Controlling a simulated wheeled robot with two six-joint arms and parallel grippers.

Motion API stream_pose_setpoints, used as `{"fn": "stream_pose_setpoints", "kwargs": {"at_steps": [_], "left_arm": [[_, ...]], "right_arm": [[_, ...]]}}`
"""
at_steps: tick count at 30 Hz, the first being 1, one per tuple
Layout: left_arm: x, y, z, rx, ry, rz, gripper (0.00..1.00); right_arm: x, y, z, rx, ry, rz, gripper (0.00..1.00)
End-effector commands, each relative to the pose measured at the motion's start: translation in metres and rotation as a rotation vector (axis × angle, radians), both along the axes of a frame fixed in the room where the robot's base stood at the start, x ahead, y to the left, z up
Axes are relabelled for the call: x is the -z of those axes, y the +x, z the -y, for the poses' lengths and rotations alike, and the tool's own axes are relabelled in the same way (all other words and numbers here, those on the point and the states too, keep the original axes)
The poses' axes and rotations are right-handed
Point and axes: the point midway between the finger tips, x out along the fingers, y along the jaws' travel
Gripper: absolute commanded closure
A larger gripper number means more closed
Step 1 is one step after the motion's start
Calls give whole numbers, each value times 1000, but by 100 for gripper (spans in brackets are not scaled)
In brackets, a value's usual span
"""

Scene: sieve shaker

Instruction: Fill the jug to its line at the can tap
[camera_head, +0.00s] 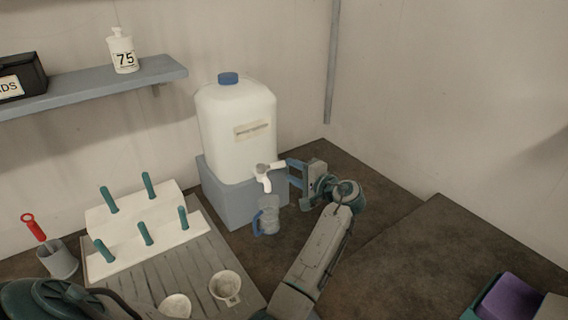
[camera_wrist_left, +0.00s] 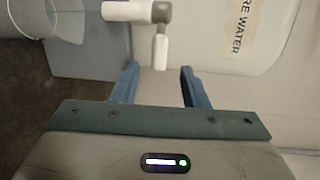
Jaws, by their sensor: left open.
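The white water can (camera_head: 236,125) with a blue cap stands on a grey block (camera_head: 228,195). Its white tap (camera_head: 264,180) sticks out low at the front, and also shows in the left wrist view (camera_wrist_left: 130,11). The clear jug (camera_head: 270,214), with a blue handle, stands upright beneath the spout; its water level and line are too small to tell. My left gripper (camera_head: 289,172) is open just right of the tap. In the left wrist view its two blue fingers (camera_wrist_left: 158,88) are apart, with a white tap part ahead of the gap. My right gripper is not in view.
A grooved drainboard (camera_head: 190,262) with a white peg rack (camera_head: 150,228) and two white cups (camera_head: 225,286) lies to the left. A grey holder (camera_head: 60,262) with a red-handled tool stands farther left. A purple item (camera_head: 510,298) sits at lower right. The right counter is mostly clear.

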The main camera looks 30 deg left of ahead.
Motion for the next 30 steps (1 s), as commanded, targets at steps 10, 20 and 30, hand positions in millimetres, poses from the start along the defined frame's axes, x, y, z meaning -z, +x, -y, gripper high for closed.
{"fn": "stream_pose_setpoints", "kwargs": {"at_steps": [10,20,30], "left_arm": [[6,12,-46,1,0,-1,59],[8,13,-50,2,-1,0,59],[8,13,-49,2,-1,-1,100]], "right_arm": [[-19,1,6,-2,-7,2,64],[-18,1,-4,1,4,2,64],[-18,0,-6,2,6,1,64]]}}
